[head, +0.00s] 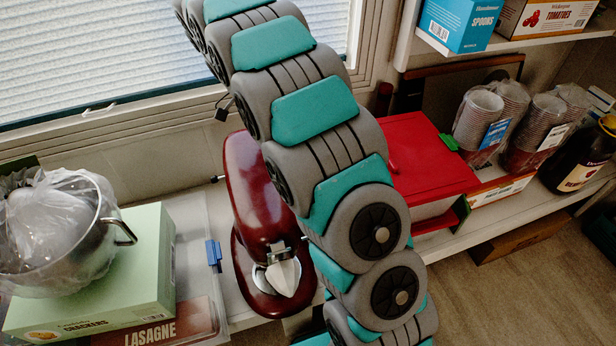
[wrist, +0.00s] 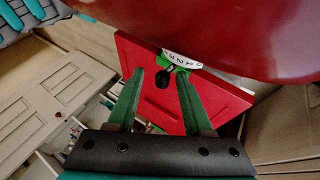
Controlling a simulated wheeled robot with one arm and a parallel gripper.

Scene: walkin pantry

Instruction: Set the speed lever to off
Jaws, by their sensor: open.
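The stand mixer (head: 257,195) is glossy dark red and stands on the counter, left of my arm in the head view. Its underside or side fills the top of the wrist view (wrist: 220,30). A white speed scale with small numbers (wrist: 182,60) shows at its lower edge. A small black lever knob (wrist: 162,72) is just below and left of the scale. My gripper (wrist: 160,77) has green fingers and is open, with the knob appearing between the fingertips; I cannot tell whether they touch it. My arm hides the lever and gripper in the head view.
A red-lidded bin (head: 430,160) stands right of my arm. Stacked cups (head: 478,122) and a dark jar (head: 580,160) are farther right. At left, a bagged metal pot (head: 60,235) sits on a green crackers box (head: 95,285). A window (head: 100,50) is behind.

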